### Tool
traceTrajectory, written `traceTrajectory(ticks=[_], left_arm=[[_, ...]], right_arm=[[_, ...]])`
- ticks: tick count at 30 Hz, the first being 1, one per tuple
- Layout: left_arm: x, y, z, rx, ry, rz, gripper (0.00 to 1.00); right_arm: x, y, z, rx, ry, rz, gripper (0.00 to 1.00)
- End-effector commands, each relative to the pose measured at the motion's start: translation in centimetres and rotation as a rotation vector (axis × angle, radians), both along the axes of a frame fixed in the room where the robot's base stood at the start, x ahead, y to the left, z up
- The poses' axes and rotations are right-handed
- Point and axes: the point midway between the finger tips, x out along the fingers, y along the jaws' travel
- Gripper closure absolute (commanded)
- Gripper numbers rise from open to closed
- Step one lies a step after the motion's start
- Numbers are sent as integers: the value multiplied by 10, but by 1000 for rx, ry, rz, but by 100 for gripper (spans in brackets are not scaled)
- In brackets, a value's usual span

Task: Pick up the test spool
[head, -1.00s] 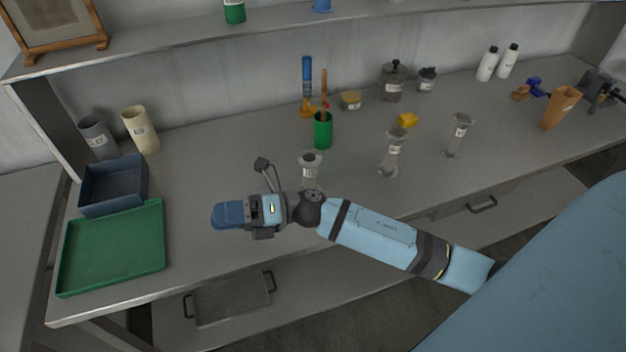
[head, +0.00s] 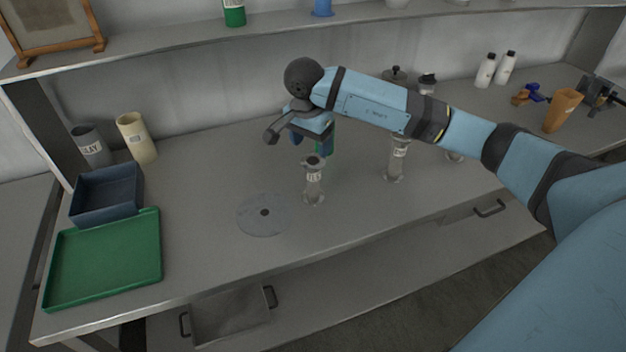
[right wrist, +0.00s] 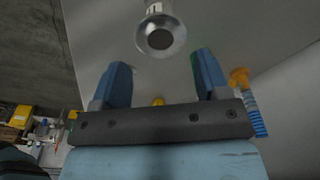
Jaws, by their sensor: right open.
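The test spool (head: 314,182) is a clear, grey-looking spool with flared ends and a white label. It stands upright on the bench. My right gripper (head: 312,148) is open and empty, its blue fingers pointing down just behind and above the spool's top. In the right wrist view the spool's round flange (right wrist: 160,38) lies beyond the open fingers (right wrist: 162,68), roughly centred between them and not touched. My left gripper is out of view.
A similar spool (head: 396,160) stands to the right, another partly behind my arm. A flat grey disc (head: 250,222) lies front left. A green tray (head: 105,262), blue bin (head: 105,195) and cups are at left. A green holder behind my gripper is mostly hidden. A shelf (head: 200,45) runs above.

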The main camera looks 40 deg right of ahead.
Motion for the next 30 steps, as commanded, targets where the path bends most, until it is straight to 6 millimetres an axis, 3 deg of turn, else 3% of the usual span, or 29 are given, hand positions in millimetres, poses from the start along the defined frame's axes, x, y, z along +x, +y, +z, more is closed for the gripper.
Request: traceTrajectory(ticks=[4,14,22,30], left_arm=[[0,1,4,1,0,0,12],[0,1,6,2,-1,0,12],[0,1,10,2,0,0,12],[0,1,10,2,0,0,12]], right_arm=[[1,-3,-27,2,3,-1,31],[2,-5,-51,3,0,-1,31],[3,-9,-91,4,2,-2,31],[4,-10,-98,4,-2,-1,31]])
